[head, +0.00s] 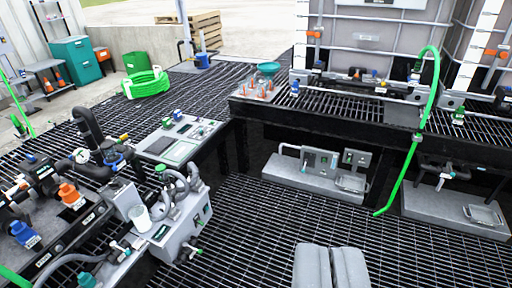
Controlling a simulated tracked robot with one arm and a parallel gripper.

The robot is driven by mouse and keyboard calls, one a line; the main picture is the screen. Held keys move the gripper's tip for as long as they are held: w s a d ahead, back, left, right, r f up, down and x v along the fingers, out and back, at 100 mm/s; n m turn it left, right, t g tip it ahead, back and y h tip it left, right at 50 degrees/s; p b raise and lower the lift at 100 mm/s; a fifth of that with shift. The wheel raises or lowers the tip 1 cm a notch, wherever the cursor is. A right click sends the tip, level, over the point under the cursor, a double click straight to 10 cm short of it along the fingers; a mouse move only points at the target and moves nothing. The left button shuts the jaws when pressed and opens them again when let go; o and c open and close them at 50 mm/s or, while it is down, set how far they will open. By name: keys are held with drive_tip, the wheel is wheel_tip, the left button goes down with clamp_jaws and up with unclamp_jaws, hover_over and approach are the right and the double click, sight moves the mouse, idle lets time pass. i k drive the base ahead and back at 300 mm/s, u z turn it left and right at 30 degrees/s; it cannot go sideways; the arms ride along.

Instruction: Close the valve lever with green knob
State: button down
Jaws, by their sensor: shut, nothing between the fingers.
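My gripper (331,266) is at the bottom centre, its two grey fingers side by side, shut and empty, above the dark grating. Several small green parts are in view, and I cannot tell which one is the lever's knob. Another green part (458,116) is on the valve row under the tanks at the right. My gripper is apart from all of these.
A green hose (408,165) hangs from the right tank to the lower grating. The raised deck (330,121) holds the caged tanks (375,45). Dark pipework (95,150) crowds the left. The grating (275,215) around my gripper is mostly clear.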

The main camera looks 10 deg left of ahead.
sight(109, 138)
drive_tip(key=z, duration=0.05)
drive_tip(key=i, duration=2.65)
drive_tip(key=u, duration=1.4)
drive_tip(key=i, duration=1.25)
drive_tip(key=u, duration=0.8)
